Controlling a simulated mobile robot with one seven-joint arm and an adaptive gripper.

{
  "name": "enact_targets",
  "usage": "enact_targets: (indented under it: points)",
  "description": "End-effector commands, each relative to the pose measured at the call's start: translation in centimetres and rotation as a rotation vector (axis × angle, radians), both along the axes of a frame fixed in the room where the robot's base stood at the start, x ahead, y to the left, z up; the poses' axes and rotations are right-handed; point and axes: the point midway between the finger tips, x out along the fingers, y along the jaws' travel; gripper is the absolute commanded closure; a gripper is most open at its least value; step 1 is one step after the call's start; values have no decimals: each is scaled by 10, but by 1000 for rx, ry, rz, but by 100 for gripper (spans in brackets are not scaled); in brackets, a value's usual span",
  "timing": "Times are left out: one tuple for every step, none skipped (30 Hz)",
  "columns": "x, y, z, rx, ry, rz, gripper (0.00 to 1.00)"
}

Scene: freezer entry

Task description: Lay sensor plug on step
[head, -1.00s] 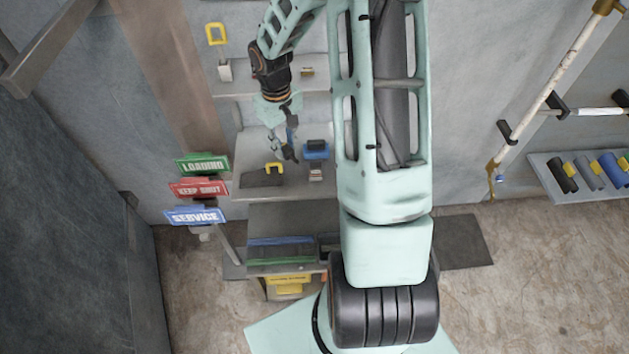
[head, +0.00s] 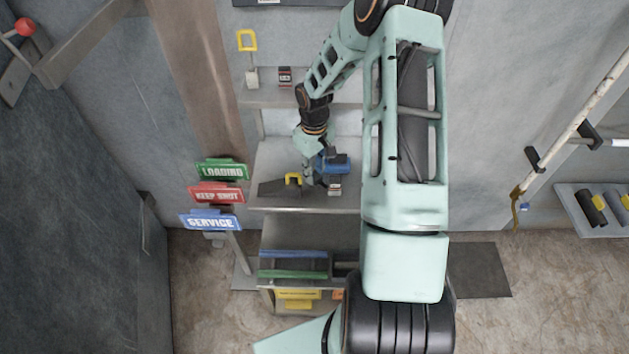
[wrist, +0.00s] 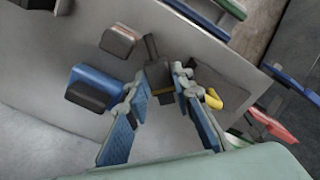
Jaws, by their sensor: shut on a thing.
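The sensor plug seems to be the small dark block with an orange band and a thin stub (wrist: 158,76), seen between my fingertips in the wrist view. My gripper (wrist: 157,88) is shut on it, with one blue-padded finger on each side. In the head view my gripper (head: 311,180) is low over the middle shelf, and the plug cannot be made out. A flat dark wedge-like piece (head: 270,189), possibly the step, lies on that shelf left of my gripper. A yellow loop (head: 293,179) stands at it, and also shows beside a finger in the wrist view (wrist: 213,98).
A blue and black block (wrist: 95,85) and a small red-and-white block (wrist: 118,40) stand close by on the shelf (wrist: 50,75). Green, red and blue signs (head: 211,194) stand at the left. A lower shelf holds blue and green bars (head: 292,272).

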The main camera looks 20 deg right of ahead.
Motion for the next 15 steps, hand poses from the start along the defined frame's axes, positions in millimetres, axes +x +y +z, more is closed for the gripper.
enact_targets:
  points:
    - [0,0,-3,0,0,0,100]
    - [0,0,-4,0,0,0,100]
    - [0,0,-7,0,0,1,100]
    - [0,0,-9,0,1,1,100]
    - [0,1,-12,0,1,2,100]
    - [-1,1,-17,1,1,2,100]
    - [0,1,-21,1,1,2,100]
    - [-1,1,-25,0,2,2,100]
    - [0,0,-32,0,2,1,100]
    - [0,0,-36,1,1,1,100]
    - [0,0,-40,1,1,1,100]
    - [0,0,-43,0,1,1,100]
    - [0,0,-44,-1,0,1,100]
    - [0,0,-45,-1,0,1,100]
    - [0,0,-44,-1,-1,1,100]
